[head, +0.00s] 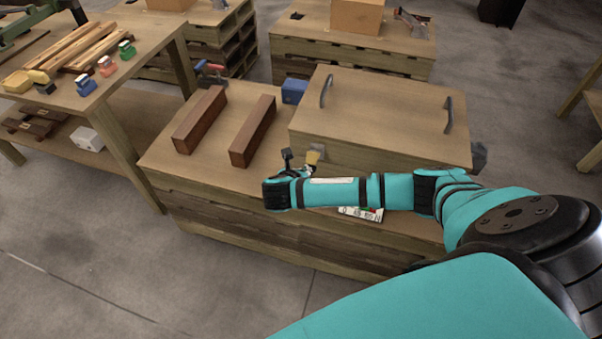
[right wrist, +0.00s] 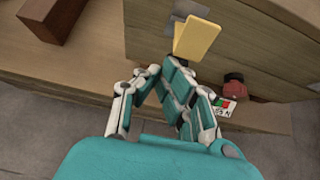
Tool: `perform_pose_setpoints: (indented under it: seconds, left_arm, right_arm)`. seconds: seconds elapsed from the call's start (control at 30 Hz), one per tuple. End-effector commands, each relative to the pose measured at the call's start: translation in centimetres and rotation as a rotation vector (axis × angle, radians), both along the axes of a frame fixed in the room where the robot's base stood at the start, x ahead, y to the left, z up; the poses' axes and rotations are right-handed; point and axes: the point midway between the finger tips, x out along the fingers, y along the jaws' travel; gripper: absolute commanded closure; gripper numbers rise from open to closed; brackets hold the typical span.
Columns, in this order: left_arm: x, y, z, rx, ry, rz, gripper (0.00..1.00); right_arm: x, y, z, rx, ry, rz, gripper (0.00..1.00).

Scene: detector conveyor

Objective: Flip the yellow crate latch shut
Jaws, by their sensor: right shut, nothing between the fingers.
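The wooden crate (head: 395,100) has two dark handles on its lid, and the lid lies flat on it. The yellow latch (head: 312,158) is on the crate's front face, at a grey metal plate. In the right wrist view the yellow latch (right wrist: 197,40) is a tilted flap in front of the crate wall (right wrist: 250,50). My right gripper (head: 300,168) is shut and empty, close beside the latch. In the right wrist view its fingertips (right wrist: 165,68) are just below the flap; I cannot tell if they touch. My left gripper is out of view.
Two brown wooden beams (head: 200,120) lie on the bench left of the crate. A blue box (head: 293,91) stands behind them. A table with small coloured parts (head: 106,67) stands at left.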

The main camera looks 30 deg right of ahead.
Motion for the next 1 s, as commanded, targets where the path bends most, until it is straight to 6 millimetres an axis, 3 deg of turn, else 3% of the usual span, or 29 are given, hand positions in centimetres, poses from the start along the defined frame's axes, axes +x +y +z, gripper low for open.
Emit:
perform_pose_setpoints:
  seconds: [0.77, 1.0]
  left_arm:
    - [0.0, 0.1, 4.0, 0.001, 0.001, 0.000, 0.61]
    - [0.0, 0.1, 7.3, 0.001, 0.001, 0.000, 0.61]
  right_arm:
    - [0.1, -0.2, 1.6, 0.099, 0.083, -0.002, 1.00]
    - [0.4, -0.5, 3.2, 0.178, 0.152, -0.004, 1.00]
